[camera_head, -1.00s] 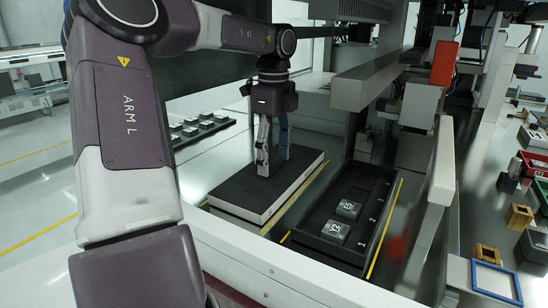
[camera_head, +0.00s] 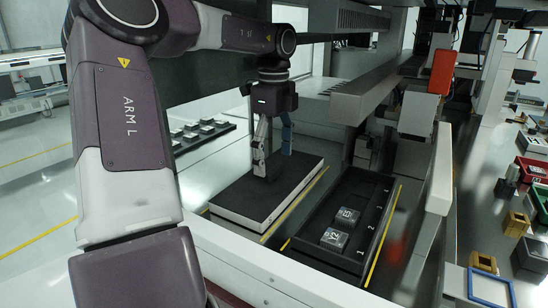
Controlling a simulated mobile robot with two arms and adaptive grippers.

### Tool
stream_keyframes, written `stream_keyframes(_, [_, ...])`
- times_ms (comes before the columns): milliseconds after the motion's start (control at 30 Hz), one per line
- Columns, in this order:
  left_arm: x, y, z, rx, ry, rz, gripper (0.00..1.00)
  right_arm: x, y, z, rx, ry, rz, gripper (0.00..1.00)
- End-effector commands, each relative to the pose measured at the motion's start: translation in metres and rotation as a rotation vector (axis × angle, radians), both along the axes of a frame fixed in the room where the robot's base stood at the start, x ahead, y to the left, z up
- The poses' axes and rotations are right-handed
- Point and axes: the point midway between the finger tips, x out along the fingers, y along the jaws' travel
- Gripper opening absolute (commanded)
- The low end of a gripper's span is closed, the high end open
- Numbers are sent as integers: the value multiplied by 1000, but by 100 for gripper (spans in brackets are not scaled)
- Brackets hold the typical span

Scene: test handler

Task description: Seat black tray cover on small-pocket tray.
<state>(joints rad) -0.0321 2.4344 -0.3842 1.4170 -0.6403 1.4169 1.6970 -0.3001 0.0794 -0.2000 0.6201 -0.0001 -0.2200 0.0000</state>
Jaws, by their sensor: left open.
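The black tray cover (camera_head: 240,190) lies flat as the dark top of a white-sided block. The small-pocket tray cannot be told apart from the block, since its pockets are not visible; the pale side wall (camera_head: 238,219) shows below the cover. My left gripper (camera_head: 273,165) points down over the far half of the cover. It is open, with its fingers apart and nothing between them. One fingertip reaches down to or just above the cover's surface; I cannot tell if it touches. My right gripper is not in view.
A black bin with numbered slots (camera_head: 322,252) stands just right of the block and holds two square chips (camera_head: 335,239). A white machine wall (camera_head: 438,175) rises farther right. A dark rack of several chips (camera_head: 203,134) lies behind left. A white front rail (camera_head: 270,272) crosses the foreground.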

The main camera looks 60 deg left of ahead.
Motion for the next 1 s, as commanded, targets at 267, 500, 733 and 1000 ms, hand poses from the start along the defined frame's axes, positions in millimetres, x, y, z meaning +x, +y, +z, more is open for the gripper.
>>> stream_keyframes(267, [0,1,9,1,0,0,81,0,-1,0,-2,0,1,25])
stream_keyframes(500, [1,1,57,4,-3,2,81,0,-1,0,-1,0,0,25])
stream_keyframes(733, [1,1,99,3,-1,2,81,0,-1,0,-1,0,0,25])
stream_keyframes(1000, [0,0,119,0,1,0,81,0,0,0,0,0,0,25])
